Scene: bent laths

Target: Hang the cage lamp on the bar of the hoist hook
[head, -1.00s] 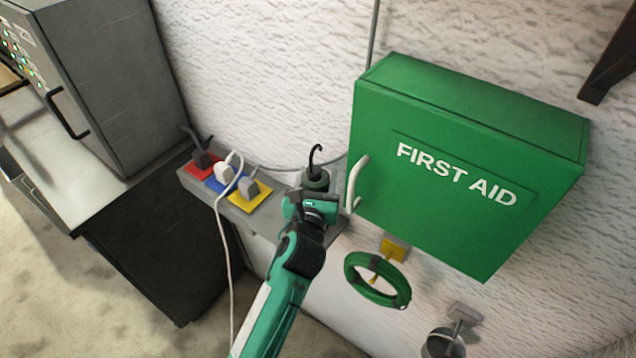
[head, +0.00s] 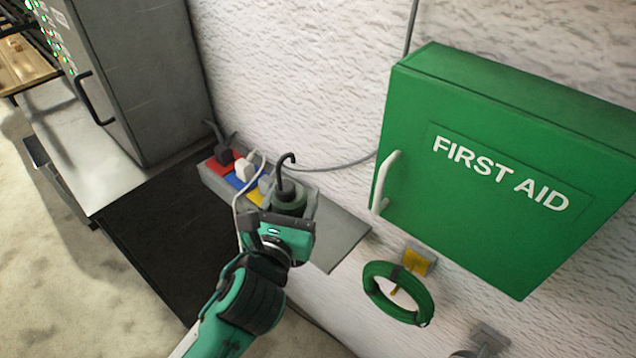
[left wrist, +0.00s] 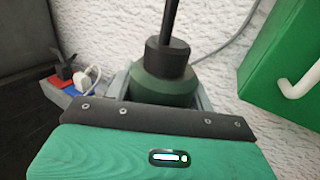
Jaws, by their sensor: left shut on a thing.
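My left gripper (head: 288,212) is shut on the cage lamp (head: 290,192). The lamp has a dark green body, a black collar and a black hook curving up at its top. In the left wrist view the lamp's green body (left wrist: 163,82) stands upright just beyond the gripper; its lower part is hidden behind the gripper. In the head view the lamp is in front of the grey socket shelf. The hoist hook and its bar are not in view. My right gripper is not in view.
A green first aid cabinet (head: 500,165) with a pale handle (head: 385,182) juts from the wall, right of the lamp. A grey shelf (head: 335,240) carries coloured sockets with plugs (head: 225,156). A green cable coil (head: 398,292) hangs below the cabinet. A grey cabinet (head: 145,70) stands left.

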